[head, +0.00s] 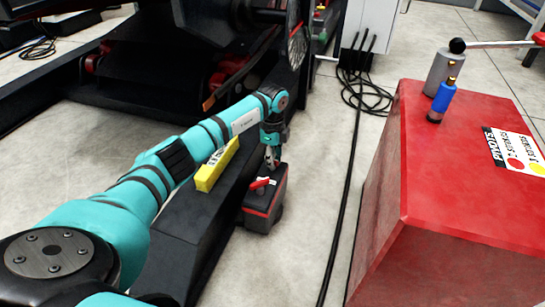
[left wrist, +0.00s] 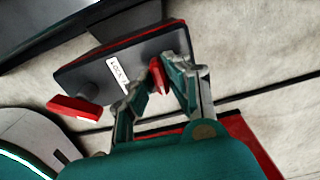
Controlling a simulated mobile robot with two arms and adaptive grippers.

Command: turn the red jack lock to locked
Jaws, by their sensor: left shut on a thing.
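The jack box (head: 262,217), dark with a red band, stands on the floor beside a long black beam. It also shows in the left wrist view (left wrist: 150,48), with a white label (left wrist: 117,70) reading "LOCK" on its top. My left gripper (head: 272,165) reaches down onto the box top. In the left wrist view its fingers are closed around an upright red lever, the red jack lock (left wrist: 157,76). A second red piece, a red handle (left wrist: 73,108), sticks out on the left of the box top, apart from the fingers. My right gripper is not in view.
A yellow block (head: 216,165) sits on the black beam (head: 190,220) left of the box. Black cables (head: 345,200) run along the floor to its right. A large red cabinet (head: 415,240) stands at the right with a blue cylinder (head: 442,102) on top. Heavy dark machinery rises behind.

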